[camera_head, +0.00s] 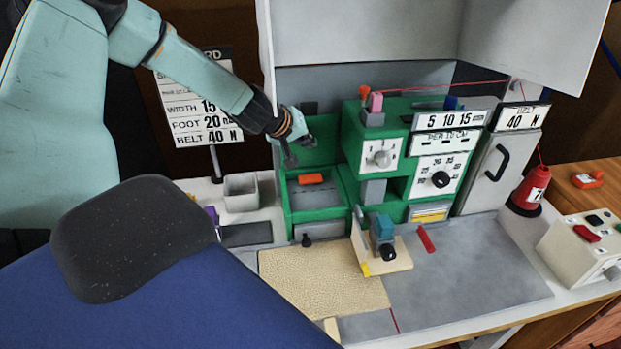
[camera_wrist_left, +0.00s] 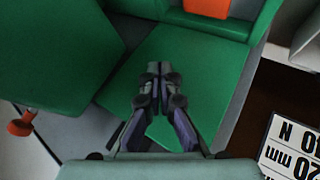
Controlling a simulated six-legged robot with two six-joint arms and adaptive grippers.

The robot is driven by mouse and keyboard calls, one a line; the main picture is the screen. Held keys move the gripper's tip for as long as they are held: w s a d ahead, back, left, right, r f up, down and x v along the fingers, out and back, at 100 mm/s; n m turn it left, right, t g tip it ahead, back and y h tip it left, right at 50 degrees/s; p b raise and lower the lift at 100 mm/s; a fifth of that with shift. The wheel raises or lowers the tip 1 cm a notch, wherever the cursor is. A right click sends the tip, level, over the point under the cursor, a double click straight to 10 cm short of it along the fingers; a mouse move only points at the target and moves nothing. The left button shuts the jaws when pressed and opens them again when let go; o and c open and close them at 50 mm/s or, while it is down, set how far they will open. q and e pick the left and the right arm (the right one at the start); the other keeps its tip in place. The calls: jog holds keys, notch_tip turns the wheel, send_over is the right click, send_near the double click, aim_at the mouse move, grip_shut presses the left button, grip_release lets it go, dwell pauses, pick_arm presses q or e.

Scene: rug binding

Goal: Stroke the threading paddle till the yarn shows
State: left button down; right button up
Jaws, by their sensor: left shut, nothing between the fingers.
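The green machine (camera_head: 323,204) stands at the back of the table. An orange tab (camera_head: 311,179), which may be the threading paddle, sits in its left recess; it also shows at the top edge of the left wrist view (camera_wrist_left: 207,8). My left gripper (camera_head: 290,160) is shut and empty, above and left of the orange tab and apart from it. In the left wrist view my shut fingertips (camera_wrist_left: 158,70) are over a green panel (camera_wrist_left: 190,85); whether they touch it is unclear. Red yarn (camera_head: 440,87) runs across the machine's top. My right gripper is out of view.
A red cone (camera_head: 530,188) stands at the right, near a white control box (camera_head: 585,245). A grey bin (camera_head: 241,193) is left of the machine. A beige rug piece (camera_head: 322,281) lies in front. A raised grey cover (camera_head: 365,30) hangs above. The grey tabletop (camera_head: 470,268) at right is mostly clear.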

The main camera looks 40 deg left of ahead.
pick_arm(q)
jog(key=b, duration=0.6)
send_over(313, 176)
jog(key=s, duration=0.2)
notch_tip(313, 176, down, 6)
jog(key=shift+f, duration=0.25)
jog(key=shift+f+b, duration=1.05)
jog(key=shift+b, duration=0.1)
jog(key=shift+f+b, duration=0.35)
jog(key=shift+f, duration=0.05)
jog(key=shift+f+b, duration=0.7)
jog(key=shift+f, duration=0.05)
dwell(0.7)
jog(key=shift+r, duration=0.1)
jog(key=shift+r+p, duration=1.1)
jog(key=shift+p, duration=0.1)
